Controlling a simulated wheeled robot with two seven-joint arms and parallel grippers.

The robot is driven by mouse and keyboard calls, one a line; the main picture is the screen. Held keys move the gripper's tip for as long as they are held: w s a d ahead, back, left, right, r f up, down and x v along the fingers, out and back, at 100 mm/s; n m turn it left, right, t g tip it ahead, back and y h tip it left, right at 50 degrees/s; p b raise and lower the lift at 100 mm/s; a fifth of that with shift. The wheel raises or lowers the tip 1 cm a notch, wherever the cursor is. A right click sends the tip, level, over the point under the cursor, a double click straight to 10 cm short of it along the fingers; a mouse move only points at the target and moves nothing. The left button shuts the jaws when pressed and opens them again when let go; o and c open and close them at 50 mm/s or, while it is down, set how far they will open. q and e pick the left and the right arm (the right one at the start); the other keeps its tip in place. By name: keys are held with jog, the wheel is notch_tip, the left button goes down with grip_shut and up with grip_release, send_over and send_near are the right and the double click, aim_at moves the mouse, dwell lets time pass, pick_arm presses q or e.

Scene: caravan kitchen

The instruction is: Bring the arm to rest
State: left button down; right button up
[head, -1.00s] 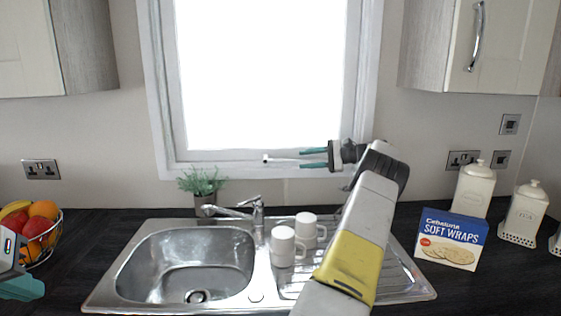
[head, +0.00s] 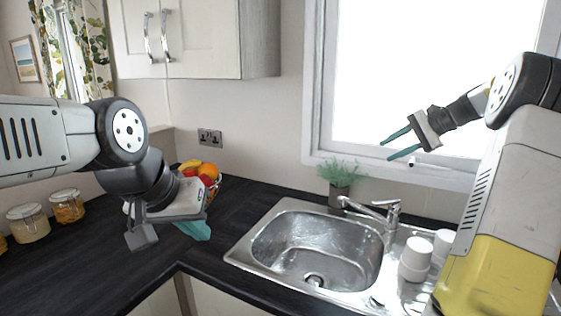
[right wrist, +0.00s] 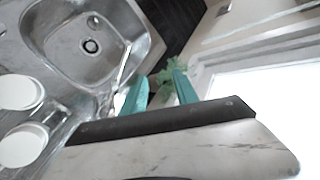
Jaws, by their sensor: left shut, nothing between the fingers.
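My right gripper (head: 386,149) is in front of the window in the head view, pointing left and slightly down. Its two teal fingers are apart with nothing between them. The same open fingers show in the right wrist view (right wrist: 160,92). My left gripper (head: 193,229) is above the dark worktop at the left, in front of the fruit bowl. Its teal fingers are together and it is empty. Part of the bowl is hidden behind my left arm.
A steel sink (head: 318,248) with a tap (head: 385,212) lies between the arms. Two white mugs (head: 414,258) stand on its drainer, beside my right arm. A plant (head: 341,180) stands behind the sink. Fruit (head: 205,170) and jars (head: 67,206) are on the left worktop.

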jog(key=s+a+r+n+g+h, duration=0.1)
jog(key=s+a+n+h, duration=0.1)
jog(key=s+a, duration=0.5)
jog(key=s+a+r+n+h, duration=0.2)
jog(key=s+a+n, duration=0.1)
jog(key=s+a, duration=0.4)
jog(key=s+a+f+n+h, duration=0.1)
jog(key=s+a+f+n, duration=0.1)
jog(key=s, duration=0.7)
jog(key=s+a+f+n+t+h, duration=0.1)
jog(key=s+a+f+n, duration=0.2)
jog(key=s, duration=0.6)
notch_tip(320, 180, down, 2)
jog(key=shift+s+a+f+n, duration=0.2)
jog(key=shift+s+n, duration=0.2)
jog(key=shift+n, duration=0.2)
